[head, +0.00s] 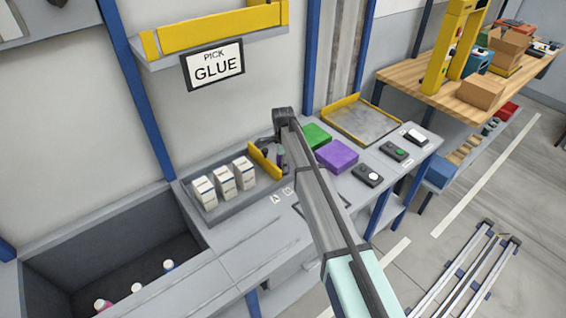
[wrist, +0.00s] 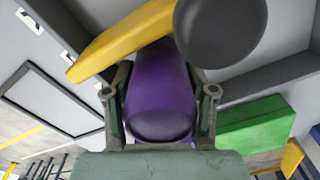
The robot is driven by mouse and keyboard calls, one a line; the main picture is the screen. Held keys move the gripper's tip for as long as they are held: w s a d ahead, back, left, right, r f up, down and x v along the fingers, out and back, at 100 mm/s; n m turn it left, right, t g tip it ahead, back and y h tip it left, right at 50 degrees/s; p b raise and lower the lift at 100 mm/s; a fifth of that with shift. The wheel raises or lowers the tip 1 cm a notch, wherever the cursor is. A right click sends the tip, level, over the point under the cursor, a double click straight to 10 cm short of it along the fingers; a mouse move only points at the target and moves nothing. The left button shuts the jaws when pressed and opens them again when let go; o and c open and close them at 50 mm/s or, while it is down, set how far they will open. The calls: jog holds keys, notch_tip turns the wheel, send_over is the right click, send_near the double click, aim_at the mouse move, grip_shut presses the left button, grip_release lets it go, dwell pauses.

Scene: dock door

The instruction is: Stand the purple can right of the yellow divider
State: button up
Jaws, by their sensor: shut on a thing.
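The purple can (wrist: 160,95) is between the two fingers of my gripper (wrist: 160,90) in the wrist view, and my gripper is shut on it. In the head view, a small part of the can (head: 281,153) shows beside my arm, which hides the rest. The yellow divider (head: 264,161) stands in the grey tray, just left of the can. In the wrist view the yellow divider (wrist: 120,40) runs close beside the can; whether they touch is unclear. I cannot tell whether the can's base rests on the tray floor.
Several white cartons (head: 224,182) stand left of the divider in the grey tray (head: 215,213). A dark round object (wrist: 220,30) is close beside the can in the wrist view. A green block (head: 316,135) and a purple block (head: 337,155) lie right of the tray.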

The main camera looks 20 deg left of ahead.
jog(key=shift+f, duration=0.1)
jog(key=o, duration=1.4)
jog(key=shift+c, duration=0.2)
notch_tip(320, 180, up, 12)
jog(key=b, duration=0.4)
